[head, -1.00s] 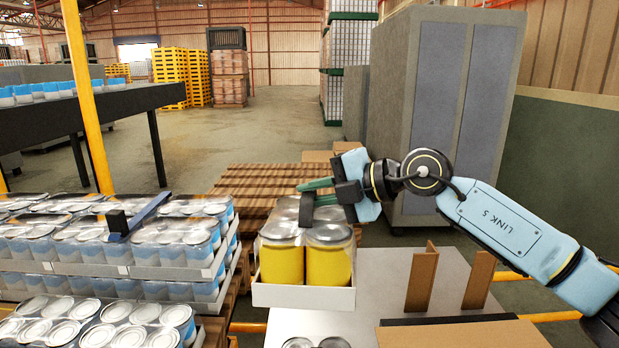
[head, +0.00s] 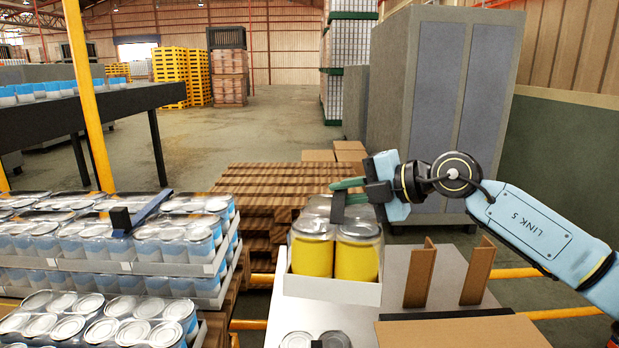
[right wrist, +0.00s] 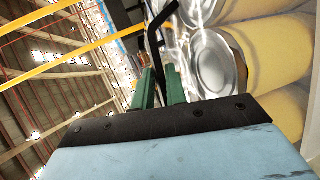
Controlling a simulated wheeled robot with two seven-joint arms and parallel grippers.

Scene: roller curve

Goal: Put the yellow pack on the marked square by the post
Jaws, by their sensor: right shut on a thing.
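The yellow pack (head: 334,258) is a white tray of yellow cans with silver lids. It is upright at the left part of a pale tabletop (head: 395,262); I cannot tell whether it touches the top. My right gripper (head: 350,190), with green fingers, is shut on the pack above its lids. In the right wrist view the yellow cans (right wrist: 265,50) fill the right side and a dark bent bar (right wrist: 155,40) stands by the green fingers. A yellow post (head: 87,95) rises at the left. I cannot make out a marked square. My left gripper is not in view.
Two brown upright boards (head: 420,275) stand on the tabletop just right of the pack. A brown flat panel (head: 465,332) lies in front. Silver-lidded cans (head: 296,340) show at the bottom edge. Stacked blue-and-white can trays (head: 130,267) fill the left. Brown slatted pallets (head: 265,190) lie behind.

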